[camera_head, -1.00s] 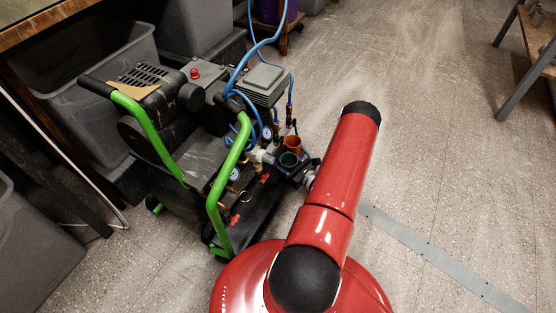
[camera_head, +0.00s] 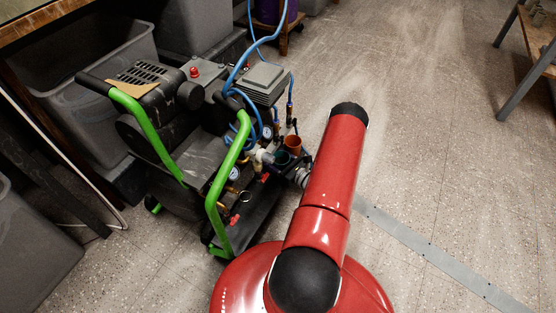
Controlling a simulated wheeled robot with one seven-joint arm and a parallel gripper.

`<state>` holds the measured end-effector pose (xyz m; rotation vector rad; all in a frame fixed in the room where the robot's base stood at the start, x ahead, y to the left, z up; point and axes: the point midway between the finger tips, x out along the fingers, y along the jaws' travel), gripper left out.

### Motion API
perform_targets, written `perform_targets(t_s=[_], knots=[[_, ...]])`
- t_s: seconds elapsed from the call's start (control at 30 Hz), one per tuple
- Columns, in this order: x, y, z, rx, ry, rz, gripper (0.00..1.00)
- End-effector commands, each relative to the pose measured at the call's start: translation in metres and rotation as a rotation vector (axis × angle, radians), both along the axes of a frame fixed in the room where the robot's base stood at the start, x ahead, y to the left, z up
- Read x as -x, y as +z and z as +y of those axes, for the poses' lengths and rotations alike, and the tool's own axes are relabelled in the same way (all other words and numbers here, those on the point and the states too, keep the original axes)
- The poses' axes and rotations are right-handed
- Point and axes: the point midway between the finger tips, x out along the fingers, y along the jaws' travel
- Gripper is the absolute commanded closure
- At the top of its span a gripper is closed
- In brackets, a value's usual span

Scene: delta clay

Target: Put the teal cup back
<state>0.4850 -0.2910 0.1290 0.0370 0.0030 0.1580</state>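The teal cup (camera_head: 283,156) is small in the head view, beside the compressor's hoses and gauges. It is just in front of and left of an orange-brown cup (camera_head: 292,144). My gripper (camera_head: 289,166) is at the teal cup, left of my red arm. Its dark fingers are small and partly hidden, but the cup has shifted along with them, so it appears held. I cannot tell whether the cup's base touches anything.
The compressor (camera_head: 195,150) with green handles (camera_head: 228,170) and blue hoses (camera_head: 262,42) stands close left of my gripper. Grey bins (camera_head: 95,110) are behind it. The floor (camera_head: 440,130) at the right is open, with a wooden-topped stand (camera_head: 535,45) at the far right.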

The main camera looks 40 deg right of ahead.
Motion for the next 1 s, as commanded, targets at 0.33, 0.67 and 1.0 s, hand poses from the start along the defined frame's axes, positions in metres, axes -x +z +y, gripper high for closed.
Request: perform_targets(t_s=[0.33, 0.67, 1.0], knots=[[0.029, 0.004, -0.006, -0.002, -0.005, 0.004, 0.34], [0.096, 0.004, -0.016, -0.001, -0.004, 0.000, 0.34], [0.119, 0.003, -0.019, -0.002, -0.001, 0.000, 0.34]])
